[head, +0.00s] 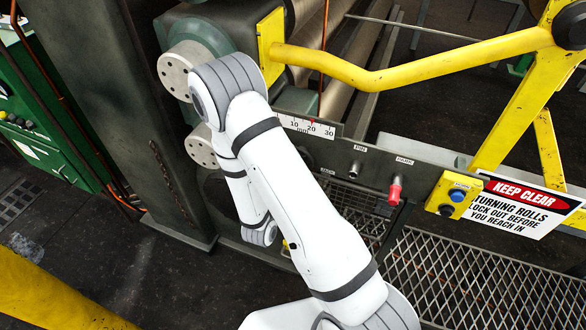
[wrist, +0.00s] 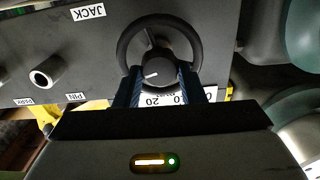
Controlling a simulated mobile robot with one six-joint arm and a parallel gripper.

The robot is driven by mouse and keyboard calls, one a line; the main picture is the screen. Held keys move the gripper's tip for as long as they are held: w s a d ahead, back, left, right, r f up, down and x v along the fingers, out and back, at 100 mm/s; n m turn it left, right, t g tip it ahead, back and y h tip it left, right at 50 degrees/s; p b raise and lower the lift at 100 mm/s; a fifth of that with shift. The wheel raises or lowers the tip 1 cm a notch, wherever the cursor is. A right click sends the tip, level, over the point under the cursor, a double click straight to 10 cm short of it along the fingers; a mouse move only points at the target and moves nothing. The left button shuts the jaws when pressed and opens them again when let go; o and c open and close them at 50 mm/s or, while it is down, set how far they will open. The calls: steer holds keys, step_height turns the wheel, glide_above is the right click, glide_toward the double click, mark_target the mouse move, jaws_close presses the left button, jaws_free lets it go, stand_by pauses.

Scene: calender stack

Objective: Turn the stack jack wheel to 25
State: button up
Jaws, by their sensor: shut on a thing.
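The jack wheel (wrist: 157,66) is a black ring with a dark hub and a white mark on the hub, below a JACK label (wrist: 88,13) in the wrist view. My gripper (wrist: 160,80) is shut on the wheel, one blue-black finger on each side of the hub. In the head view my white arm hides the wheel and the gripper. In the wrist view the scale is partly hidden behind the fingers.
The panel carries a PIN stub (head: 354,169) and a red-handled knob (head: 395,191) to the right of my arm. A yellow button box (head: 453,195) and a KEEP CLEAR sign (head: 522,204) stand farther right. A yellow guard rail (head: 400,75) crosses above.

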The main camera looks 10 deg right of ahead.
steer(key=shift+s+d+f, duration=0.1)
steer(key=shift+f, duration=0.1)
steer(key=o, duration=1)
steer(key=shift+r, duration=0.15)
steer(key=b+v, duration=0.2)
steer(key=v, duration=0.5)
steer(key=shift+s+a, duration=0.25)
steer(key=shift+a, duration=0.05)
